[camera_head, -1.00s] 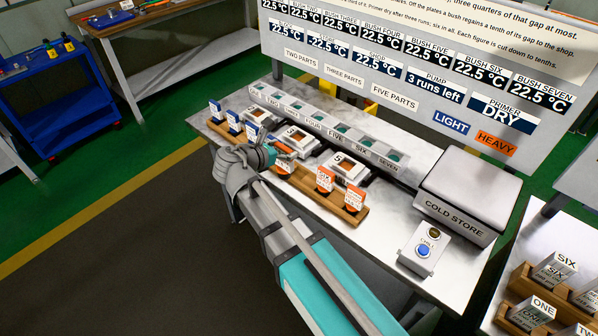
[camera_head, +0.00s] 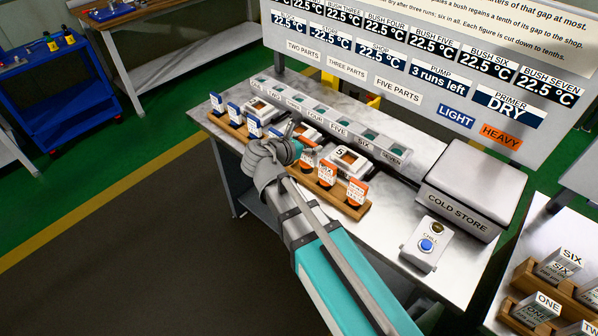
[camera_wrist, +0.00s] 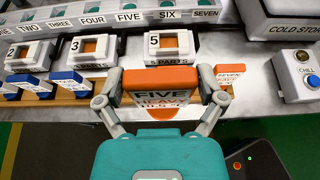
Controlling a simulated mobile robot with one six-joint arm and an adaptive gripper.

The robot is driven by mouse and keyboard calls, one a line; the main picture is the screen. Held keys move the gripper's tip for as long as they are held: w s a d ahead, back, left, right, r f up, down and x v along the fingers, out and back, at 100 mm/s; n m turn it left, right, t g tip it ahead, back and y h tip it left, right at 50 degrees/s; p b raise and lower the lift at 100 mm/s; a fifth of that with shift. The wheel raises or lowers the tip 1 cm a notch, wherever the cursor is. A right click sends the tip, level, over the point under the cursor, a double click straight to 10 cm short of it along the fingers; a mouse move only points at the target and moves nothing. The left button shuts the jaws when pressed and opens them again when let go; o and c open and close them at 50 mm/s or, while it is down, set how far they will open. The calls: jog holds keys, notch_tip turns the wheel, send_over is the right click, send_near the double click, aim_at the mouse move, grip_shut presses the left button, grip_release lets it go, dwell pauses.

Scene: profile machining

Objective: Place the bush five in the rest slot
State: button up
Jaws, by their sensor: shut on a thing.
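Bush five (camera_wrist: 160,90) is an orange block with a white label reading FIVE and HEAVY. In the wrist view my gripper (camera_wrist: 163,98) is shut on it, one finger on each side. The bush covers part of the block marked 5 PARTS behind it. In the head view my gripper (camera_head: 295,148) is over the front of the bench, by the middle of the wooden rack (camera_head: 273,150). A long grey strip (camera_head: 330,118) of slots labelled up to SEVEN runs behind. Its FIVE label (camera_wrist: 130,17) shows in the wrist view. No slot visibly reads "rest".
Blue tags (camera_head: 235,112) stand at the rack's left, orange tags (camera_head: 356,190) at its right. White blocks marked 2, 3 and 5 (camera_head: 346,160) stand between rack and strip. The cold store (camera_head: 470,195) and chill button box (camera_head: 425,245) are right. Bare bench lies between.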

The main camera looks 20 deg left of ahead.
jog(key=d, duration=0.1)
jog(key=w+d, duration=0.1)
jog(key=d+f, duration=0.1)
jog(key=shift+w+d+b, duration=0.2)
jog(key=shift+d+b, duration=0.1)
jog(key=shift+d, duration=0.05)
jog(key=w+a+f+b, duration=0.9)
jog(key=shift+w, duration=0.3)
dwell(0.4)
jog(key=shift+w+a+f+b, duration=0.15)
jog(key=shift+f+b, duration=0.85)
jog(key=shift+w+a+f+b, duration=0.15)
jog(key=shift+f+b, duration=0.85)
